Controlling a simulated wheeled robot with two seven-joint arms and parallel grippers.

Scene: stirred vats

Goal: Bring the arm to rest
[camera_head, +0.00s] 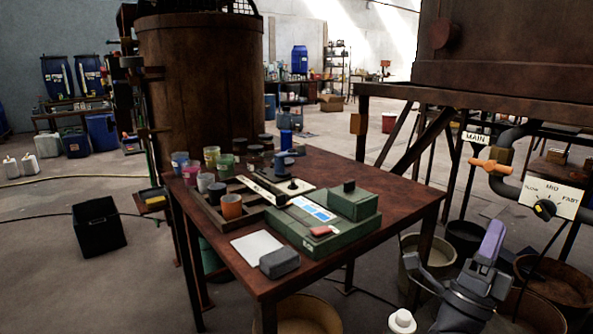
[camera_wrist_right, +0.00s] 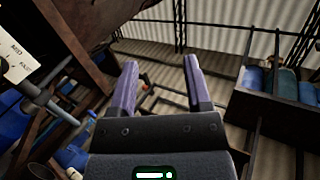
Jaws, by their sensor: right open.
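My right gripper (camera_head: 458,258) is at the lower right of the head view, off the right side of the brown table (camera_head: 395,205). It is open and empty, with purple fingers. In the right wrist view its two fingers (camera_wrist_right: 160,65) stand apart with nothing between them. It is apart from the orange valve handle (camera_head: 490,166) and the black dial knob (camera_head: 544,209), both above it to the right. My left gripper is not in view.
The table bears a green box device (camera_head: 318,222), several paint pots and a grey block (camera_head: 279,262). Buckets (camera_head: 430,255) stand on the floor by my right gripper. A MAIN sign (camera_head: 475,137) and a speed plate (camera_head: 550,195) are at the right. A black crate (camera_head: 98,227) sits left.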

